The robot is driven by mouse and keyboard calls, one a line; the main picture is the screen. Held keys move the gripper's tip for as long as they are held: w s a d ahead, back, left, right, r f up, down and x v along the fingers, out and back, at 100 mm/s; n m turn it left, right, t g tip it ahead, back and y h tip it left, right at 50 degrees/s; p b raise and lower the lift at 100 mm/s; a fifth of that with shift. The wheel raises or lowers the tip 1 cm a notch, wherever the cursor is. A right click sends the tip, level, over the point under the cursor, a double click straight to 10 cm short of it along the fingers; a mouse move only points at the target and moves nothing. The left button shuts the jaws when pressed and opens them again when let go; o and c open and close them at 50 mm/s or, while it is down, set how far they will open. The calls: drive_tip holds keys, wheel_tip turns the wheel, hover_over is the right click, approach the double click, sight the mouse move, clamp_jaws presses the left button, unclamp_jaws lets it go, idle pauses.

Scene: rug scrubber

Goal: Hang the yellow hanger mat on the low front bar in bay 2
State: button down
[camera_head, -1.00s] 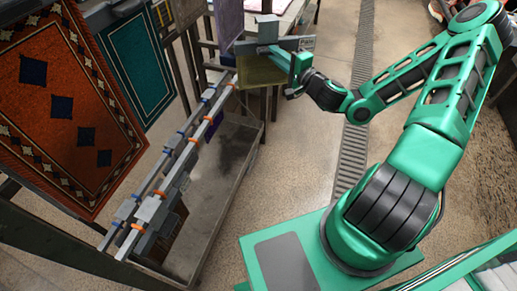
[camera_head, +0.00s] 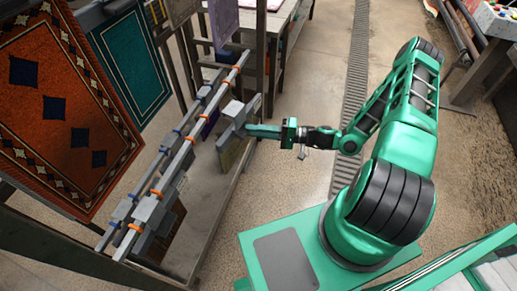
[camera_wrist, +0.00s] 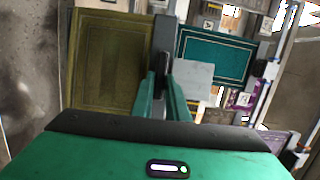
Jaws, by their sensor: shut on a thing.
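The yellow hanger mat (camera_head: 230,152) hangs below a grey hanger (camera_head: 236,118), seen nearly edge-on in the head view. In the wrist view the mat (camera_wrist: 104,60) is olive-yellow with a darker border, upright at the upper left. My gripper (camera_head: 252,130) is shut on the hanger and holds it off the floor, to the right of the rack's bars. The low front bar (camera_head: 190,150) carries orange rings. The hanger's head appears close to this bar; I cannot tell whether they touch.
A second bar with blue rings (camera_head: 165,150) runs behind the front one. Another grey hanger (camera_head: 148,212) sits at the near end. A large orange rug (camera_head: 60,110) and a teal rug (camera_head: 130,65) hang at left. The floor right of the rack is open around a drain grate (camera_head: 352,90).

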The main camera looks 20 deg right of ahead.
drive_tip(key=s+f+n+g+y, duration=0.2)
drive_tip(key=s+f+g, duration=0.15)
drive_tip(key=s, duration=0.25)
drive_tip(key=w+a+f, duration=0.3)
drive_tip(key=w+a, duration=0.7)
drive_tip(key=a, duration=0.3)
idle(1.5)
drive_tip(key=shift+f+t, duration=0.1)
drive_tip(key=shift+t, duration=0.15)
